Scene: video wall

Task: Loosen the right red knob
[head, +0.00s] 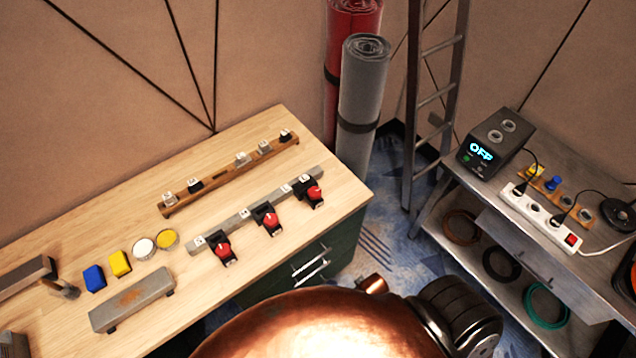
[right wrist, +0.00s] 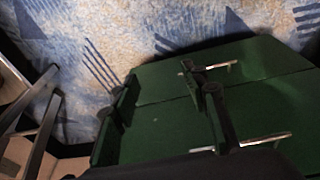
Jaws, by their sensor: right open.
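The right red knob (head: 314,194) sits on a black mount at the right end of a grey metal rail (head: 247,214) on the wooden workbench, in the head view. A middle red knob (head: 271,220) and a left red knob (head: 223,249) sit on the same rail. My right gripper (right wrist: 160,95) shows only in the right wrist view. Its fingers are apart and nothing is seen between them but the green drawer cabinet (right wrist: 165,130) behind. No knob shows in that view. My left gripper is in neither view.
The workbench (head: 330,178) also holds a wooden rack (head: 230,178), blue (head: 94,278) and yellow (head: 119,263) blocks and round tins. Drawer handles (head: 311,265) stick out below its front edge. A metal shelf (head: 470,195) with a power strip (head: 540,218) and a ladder (head: 437,95) stand right.

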